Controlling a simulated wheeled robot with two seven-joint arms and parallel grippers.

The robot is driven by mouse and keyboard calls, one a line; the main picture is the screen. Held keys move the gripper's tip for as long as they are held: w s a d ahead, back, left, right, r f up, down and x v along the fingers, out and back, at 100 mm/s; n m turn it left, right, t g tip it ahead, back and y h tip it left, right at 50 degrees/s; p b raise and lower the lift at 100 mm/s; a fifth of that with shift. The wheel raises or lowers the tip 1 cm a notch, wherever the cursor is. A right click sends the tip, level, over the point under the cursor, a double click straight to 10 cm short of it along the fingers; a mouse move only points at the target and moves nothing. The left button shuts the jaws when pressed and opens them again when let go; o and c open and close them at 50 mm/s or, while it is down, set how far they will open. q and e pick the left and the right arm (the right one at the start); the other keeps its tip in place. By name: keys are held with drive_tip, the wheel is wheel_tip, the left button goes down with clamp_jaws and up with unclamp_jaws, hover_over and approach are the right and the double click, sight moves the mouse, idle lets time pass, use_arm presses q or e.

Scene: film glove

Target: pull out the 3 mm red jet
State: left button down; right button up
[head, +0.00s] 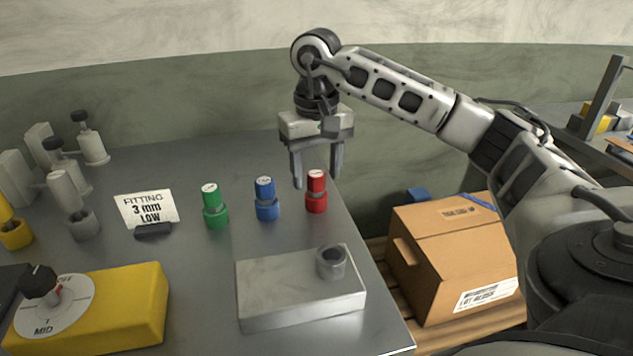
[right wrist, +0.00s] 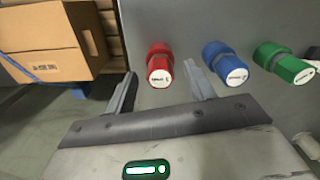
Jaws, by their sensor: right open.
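The red jet (head: 316,192) stands upright in its red base on the metal table, at the right end of a row with the blue jet (head: 266,198) and the green jet (head: 214,206). My right gripper (head: 316,182) is open and empty, pointing down close to the red jet. In the right wrist view the red jet (right wrist: 159,66) shows ahead of and between the two spread fingers (right wrist: 162,88), apart from both. The blue jet (right wrist: 225,63) lies beyond the finger on the right. My left gripper is not in view.
A sign (head: 146,208) reads "FITTING 3 mm LOW". A metal block (head: 290,293) with a round socket (head: 331,262) sits in front. A yellow dial box (head: 120,305) is at front left. A cardboard box (head: 450,255) stands on a pallet beyond the table's right edge.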

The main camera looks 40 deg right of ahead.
sight(316, 173)
drive_tip(key=shift+f, duration=1.05)
drive_tip(key=c, duration=1.1)
drive_tip(key=shift+o, duration=0.2)
drive_tip(key=shift+r+p, duration=0.45)
drive_tip(key=shift+r, duration=0.1)
drive_tip(key=shift+r+p, duration=1.85)
drive_tip(key=shift+r, duration=0.4)
drive_tip(key=shift+r+p, duration=1.3)
drive_tip(key=shift+r, duration=0.25)
